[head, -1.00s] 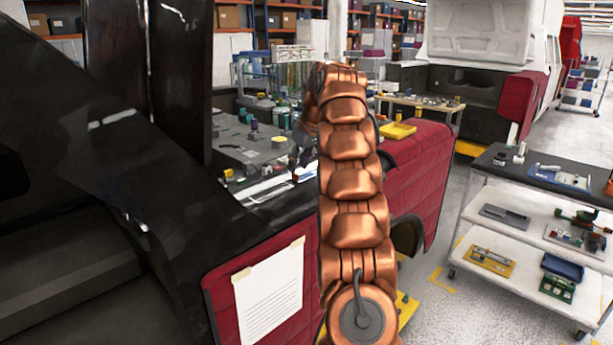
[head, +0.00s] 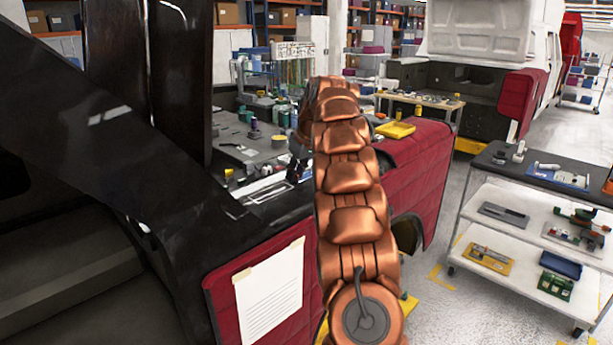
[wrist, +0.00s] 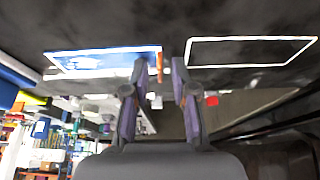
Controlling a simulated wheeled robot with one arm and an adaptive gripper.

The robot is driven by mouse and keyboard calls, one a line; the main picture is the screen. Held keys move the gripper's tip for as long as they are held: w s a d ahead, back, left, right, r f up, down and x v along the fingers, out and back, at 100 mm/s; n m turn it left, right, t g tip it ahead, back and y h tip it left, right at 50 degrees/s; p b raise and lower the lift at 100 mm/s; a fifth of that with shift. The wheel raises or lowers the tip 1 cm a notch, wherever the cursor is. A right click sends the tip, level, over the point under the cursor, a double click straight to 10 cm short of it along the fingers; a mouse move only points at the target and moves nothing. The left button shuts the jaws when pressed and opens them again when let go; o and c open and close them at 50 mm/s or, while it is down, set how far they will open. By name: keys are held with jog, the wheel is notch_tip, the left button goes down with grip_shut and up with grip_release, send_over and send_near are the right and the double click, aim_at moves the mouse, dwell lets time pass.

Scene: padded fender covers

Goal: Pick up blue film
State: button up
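In the wrist view, the blue film (wrist: 100,61) is a flat blue panel with a white border, lying on a dark surface at upper left. A small orange piece (wrist: 160,67) stands at its right end, in line with the gap between my fingertips. My gripper (wrist: 159,70) is open, with its two fingers apart and no clear contact with the orange piece. In the head view, my gripper (head: 298,160) is over the dark fender edge and partly hidden by my arm. The film cannot be made out clearly there.
A dark panel with a white outline (wrist: 250,50) lies right of the film. In the head view, a red padded cover (head: 265,285) carries a paper sheet (head: 268,292). A yellow tray (head: 395,130) sits behind my arm. A tool cart (head: 530,230) stands at right.

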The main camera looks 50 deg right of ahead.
grip_shut()
jog(key=shift+r+b, duration=0.5)
jog(key=shift+r, duration=0.9)
jog(key=shift+w+r, duration=0.1)
jog(key=shift+r, duration=0.05)
jog(key=shift+r, duration=0.2)
jog(key=s+b, duration=0.3)
jog(key=shift+a, duration=0.4)
jog(key=s+a+r+b, duration=0.25)
jog(key=s+b, duration=0.25)
jog(key=s, duration=0.7)
jog(key=w+a+p, duration=1)
jog(key=w+a, duration=0.1)
jog(key=w, duration=0.4)
jog(key=shift+a+r, duration=0.35)
jog(key=shift+r, duration=0.1)
